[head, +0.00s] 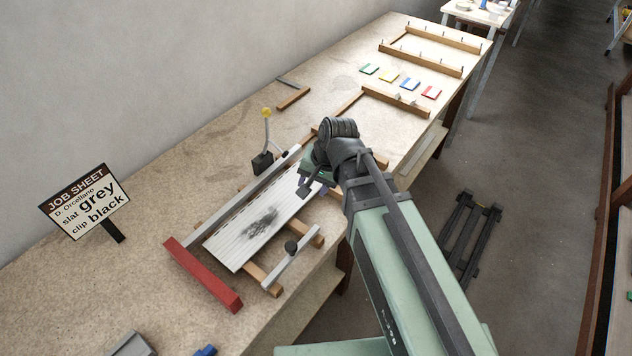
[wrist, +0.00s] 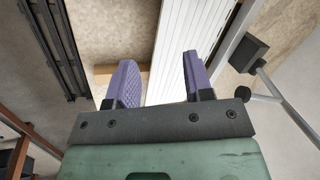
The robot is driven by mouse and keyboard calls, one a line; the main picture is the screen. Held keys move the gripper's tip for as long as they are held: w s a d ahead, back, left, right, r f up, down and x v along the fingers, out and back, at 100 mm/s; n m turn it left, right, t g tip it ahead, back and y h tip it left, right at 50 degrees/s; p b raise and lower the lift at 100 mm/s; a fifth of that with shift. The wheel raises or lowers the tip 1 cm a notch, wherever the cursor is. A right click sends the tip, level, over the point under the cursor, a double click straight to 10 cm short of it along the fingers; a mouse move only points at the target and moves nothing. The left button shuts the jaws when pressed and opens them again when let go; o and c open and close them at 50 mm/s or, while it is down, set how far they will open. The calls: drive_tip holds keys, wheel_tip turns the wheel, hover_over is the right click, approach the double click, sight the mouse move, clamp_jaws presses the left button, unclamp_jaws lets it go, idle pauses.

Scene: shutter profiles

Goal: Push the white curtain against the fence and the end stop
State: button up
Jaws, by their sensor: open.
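The white curtain (head: 228,243), a slatted panel with a dark smudge, lies on wooden battens on the bench. The grey metal fence (head: 232,204) runs along its far long side. The red end stop (head: 203,276) lies across the near left end, with a gap between it and the curtain. My gripper (head: 312,187) is at the curtain's far right end, partly hidden by my arm. In the wrist view its purple fingers (wrist: 158,78) are open, with the curtain (wrist: 185,40) partly between and behind them. The fence (wrist: 230,38) passes right of the fingers. Contact cannot be told.
A grey bar with a black knob (head: 291,247) sits along the curtain's front side. A black-based stand with a yellow top (head: 263,160) is behind the fence. A job sheet (head: 85,202) stands at left. Wooden frames (head: 420,65) and coloured cards (head: 388,76) lie farther along.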

sight(303, 204)
drive_tip(key=b+x, duration=0.7)
drive_tip(key=x, duration=0.2)
drive_tip(key=shift+d, duration=0.1)
drive_tip(key=shift+r, duration=0.15)
drive_tip(key=shift+s, duration=0.1)
clamp_jaws()
